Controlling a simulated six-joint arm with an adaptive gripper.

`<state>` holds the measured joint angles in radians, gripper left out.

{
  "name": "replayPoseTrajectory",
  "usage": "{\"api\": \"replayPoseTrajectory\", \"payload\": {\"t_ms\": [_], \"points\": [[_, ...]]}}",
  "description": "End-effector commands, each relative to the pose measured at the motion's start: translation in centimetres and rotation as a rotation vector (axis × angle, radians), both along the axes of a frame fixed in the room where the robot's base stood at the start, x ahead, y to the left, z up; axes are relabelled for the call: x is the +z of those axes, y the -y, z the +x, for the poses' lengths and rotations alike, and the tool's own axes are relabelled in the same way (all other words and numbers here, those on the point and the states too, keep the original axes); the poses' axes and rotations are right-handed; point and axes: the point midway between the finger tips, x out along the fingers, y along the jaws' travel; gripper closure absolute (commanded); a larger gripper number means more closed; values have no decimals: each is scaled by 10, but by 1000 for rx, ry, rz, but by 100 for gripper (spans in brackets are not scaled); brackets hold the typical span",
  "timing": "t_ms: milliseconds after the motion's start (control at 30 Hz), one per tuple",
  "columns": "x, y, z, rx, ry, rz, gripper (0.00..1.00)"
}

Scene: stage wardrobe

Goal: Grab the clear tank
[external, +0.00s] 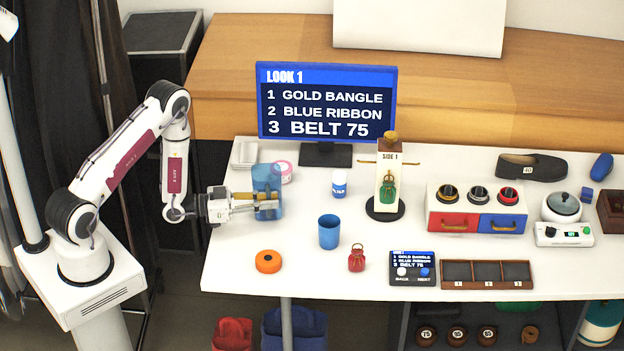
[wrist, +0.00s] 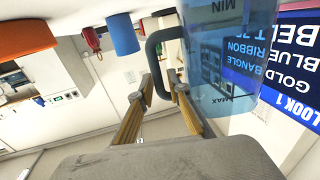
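The clear tank (external: 267,176) is a see-through blue container, upright near the left end of the table. In the wrist view the tank (wrist: 222,62) fills the upper right, showing MIN and MAX marks and a dark handle (wrist: 154,58). My gripper (external: 256,204) reaches in level from the left and overlaps the tank. In the wrist view my gripper's (wrist: 163,90) two fingers stand apart, one on each side of the handle's bar. Some gap shows beside the bar, so the fingers look open around it. Whether either finger touches it is unclear.
A pink-lidded tub (external: 284,171) stands behind the tank, with a white tray (external: 244,154) farther back. A blue cup (external: 329,232) and white-blue bottle (external: 339,183) stand to the right. An orange roll (external: 268,261) lies in front. The monitor (external: 326,103) stands behind.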

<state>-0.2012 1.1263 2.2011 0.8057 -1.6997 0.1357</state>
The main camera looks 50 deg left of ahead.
Motion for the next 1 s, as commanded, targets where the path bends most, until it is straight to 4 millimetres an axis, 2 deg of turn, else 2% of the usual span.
{"api": "replayPoseTrajectory", "payload": {"t_ms": [567,633,667,1000], "points": [[0,2,3,0,-1,0,83],[0,2,3,0,-1,0,98],[0,2,3,0,-1,0,100],[1,2,3,0,4,0,100]]}}
